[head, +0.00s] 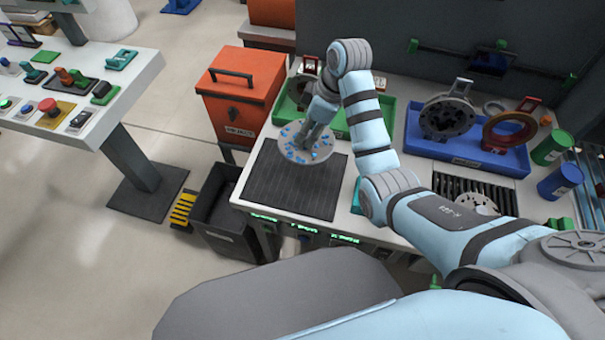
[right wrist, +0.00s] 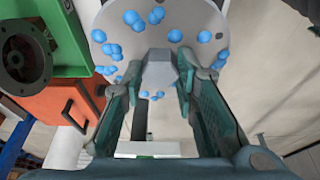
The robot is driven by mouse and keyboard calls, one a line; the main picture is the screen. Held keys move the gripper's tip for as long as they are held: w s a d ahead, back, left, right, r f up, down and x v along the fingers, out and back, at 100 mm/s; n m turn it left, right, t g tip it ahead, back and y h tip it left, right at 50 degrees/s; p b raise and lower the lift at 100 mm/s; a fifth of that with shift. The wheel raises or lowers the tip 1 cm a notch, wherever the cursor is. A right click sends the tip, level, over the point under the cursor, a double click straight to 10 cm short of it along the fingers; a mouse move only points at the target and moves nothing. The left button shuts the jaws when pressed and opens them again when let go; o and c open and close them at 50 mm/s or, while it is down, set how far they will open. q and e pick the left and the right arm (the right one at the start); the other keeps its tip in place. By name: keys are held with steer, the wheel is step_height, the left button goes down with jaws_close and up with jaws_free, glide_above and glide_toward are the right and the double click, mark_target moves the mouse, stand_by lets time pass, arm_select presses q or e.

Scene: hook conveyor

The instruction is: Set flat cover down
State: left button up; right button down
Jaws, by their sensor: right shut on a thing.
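The flat cover (head: 292,150) is a pale grey disc dotted with blue blobs. In the head view it is above the back left part of a dark ribbed mat (head: 292,182) on the workbench; I cannot tell how high. My right gripper (head: 312,135) is shut on the cover. In the right wrist view the cover (right wrist: 185,22) fills the top, with a grey raised part between the fingers of the gripper (right wrist: 160,95). The cover's underside and its exact contact with the fingers are partly hidden. My left gripper is not in view.
A green tray (head: 285,112) and a blue tray (head: 508,160) with a dark flanged part (head: 447,117) stand behind. An orange box (head: 240,95) and a black bin (head: 225,215) are at the bench's left. The mat's front is clear.

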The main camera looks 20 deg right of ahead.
mark_target(324, 144)
step_height(324, 144, down, 16)
steer(key=shift+a+f+b, duration=0.1)
steer(key=shift+b, duration=1)
steer(key=c, duration=1.3)
jaws_free()
steer(key=shift+s, duration=0.1)
steer(key=p+v, duration=0.3)
steer(key=v, duration=0.9)
steer(key=shift+r, duration=0.25)
